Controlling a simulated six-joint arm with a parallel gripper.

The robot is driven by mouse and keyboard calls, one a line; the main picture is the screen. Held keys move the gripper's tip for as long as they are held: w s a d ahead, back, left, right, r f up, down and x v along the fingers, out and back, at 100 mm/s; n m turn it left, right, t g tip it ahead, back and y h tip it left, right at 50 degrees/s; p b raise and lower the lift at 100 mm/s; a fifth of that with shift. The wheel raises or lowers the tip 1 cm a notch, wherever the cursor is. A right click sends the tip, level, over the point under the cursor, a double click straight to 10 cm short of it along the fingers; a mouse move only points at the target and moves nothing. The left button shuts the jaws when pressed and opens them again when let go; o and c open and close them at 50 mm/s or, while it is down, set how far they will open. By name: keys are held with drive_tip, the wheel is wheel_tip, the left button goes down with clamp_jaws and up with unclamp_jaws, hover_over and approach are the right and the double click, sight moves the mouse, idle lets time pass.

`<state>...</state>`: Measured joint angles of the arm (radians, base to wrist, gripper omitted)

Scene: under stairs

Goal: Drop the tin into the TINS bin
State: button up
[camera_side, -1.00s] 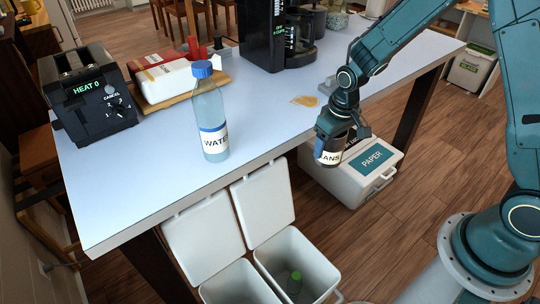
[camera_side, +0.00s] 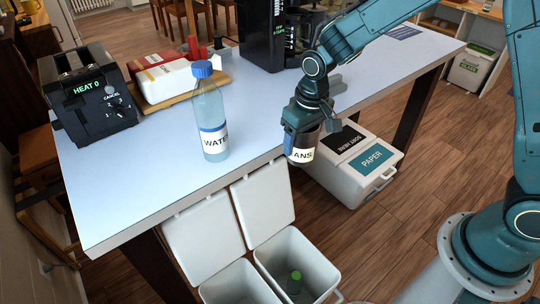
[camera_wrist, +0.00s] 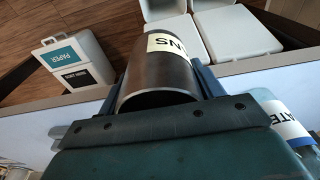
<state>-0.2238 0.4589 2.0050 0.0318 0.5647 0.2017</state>
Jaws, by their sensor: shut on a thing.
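The tin (camera_wrist: 158,72) also fills the middle of the wrist view between the fingers of my gripper (camera_wrist: 165,82). Two white bins stand open below the table front: a left bin (camera_side: 212,292) and a right bin (camera_side: 322,252) with a green bottle (camera_side: 294,284) inside. No TINS label shows on either.
A water bottle (camera_side: 210,115) stands upright on the table (camera_side: 130,185), left of my gripper. A closed bin marked PAPER (camera_side: 350,185) is on the floor to the right. The toaster (camera_side: 85,95) and coffee maker (camera_side: 262,35) stand farther back.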

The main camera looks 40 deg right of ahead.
drive_tip(key=s+a, duration=0.3)
drive_tip(key=a, duration=0.9)
drive_tip(key=s+a, duration=0.3)
drive_tip(key=a, duration=0.9)
wheel_tip(320, 180, down, 40)
drive_tip(key=shift+w+d, duration=0.3)
drive_tip(key=shift+w, duration=0.05)
drive_tip(key=shift+f, duration=0.1)
drive_tip(key=shift+f, duration=2.8)
drive_tip(key=o, duration=1.5)
drive_tip(key=shift+c, duration=0.2)
